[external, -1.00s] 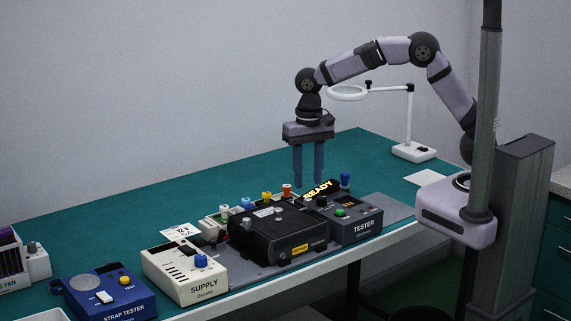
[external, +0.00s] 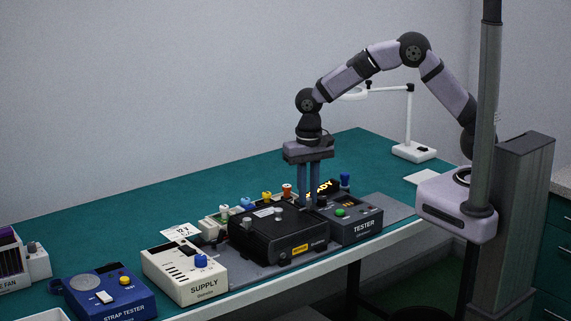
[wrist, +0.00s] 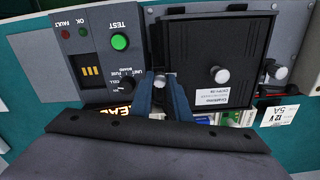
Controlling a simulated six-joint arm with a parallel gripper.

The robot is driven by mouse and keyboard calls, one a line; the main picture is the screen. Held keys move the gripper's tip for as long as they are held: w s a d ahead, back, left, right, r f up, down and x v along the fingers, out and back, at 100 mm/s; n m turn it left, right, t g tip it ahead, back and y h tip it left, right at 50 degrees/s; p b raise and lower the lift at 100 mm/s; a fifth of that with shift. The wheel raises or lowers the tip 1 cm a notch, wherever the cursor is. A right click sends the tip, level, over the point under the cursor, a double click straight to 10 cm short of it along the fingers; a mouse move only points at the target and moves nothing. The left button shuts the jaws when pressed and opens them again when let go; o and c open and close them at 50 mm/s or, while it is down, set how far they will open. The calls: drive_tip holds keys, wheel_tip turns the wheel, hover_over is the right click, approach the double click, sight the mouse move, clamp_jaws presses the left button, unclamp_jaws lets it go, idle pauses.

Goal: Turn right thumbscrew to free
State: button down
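The black module (external: 280,240) lies flat on a grey base beside the tester, and it also shows in the wrist view (wrist: 205,45). Its right thumbscrew (wrist: 159,80) is a small pale knob at the module's edge facing the tester; in the external view it is largely hidden by my fingers. My gripper (external: 308,203) points straight down there. In the wrist view its two blue fingers (wrist: 160,88) stand close on both sides of the knob, seemingly touching it. The left thumbscrew (wrist: 277,71) sits at the module's other edge.
The supply (external: 186,270) and strap tester (external: 108,293) stand to the left. A light knob (wrist: 220,74) rises from the module's top. Coloured knobs line the back.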

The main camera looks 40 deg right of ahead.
drive_tip(key=shift+n, duration=0.4)
drive_tip(key=n, duration=0.3)
drive_tip(key=shift+r+n+p, duration=0.1)
drive_tip(key=shift+n+p, duration=0.2)
drive_tip(key=n, duration=0.4)
drive_tip(key=shift+w+n, duration=0.1)
drive_tip(key=shift+n, duration=0.2)
drive_tip(key=n, duration=0.4)
drive_tip(key=shift+p, duration=0.4)
drive_tip(key=shift+a+n, duration=0.1)
drive_tip(key=shift+n, duration=2.1)
drive_tip(key=c, duration=1.7)
unclamp_jaws()
drive_tip(key=shift+o, duration=0.2)
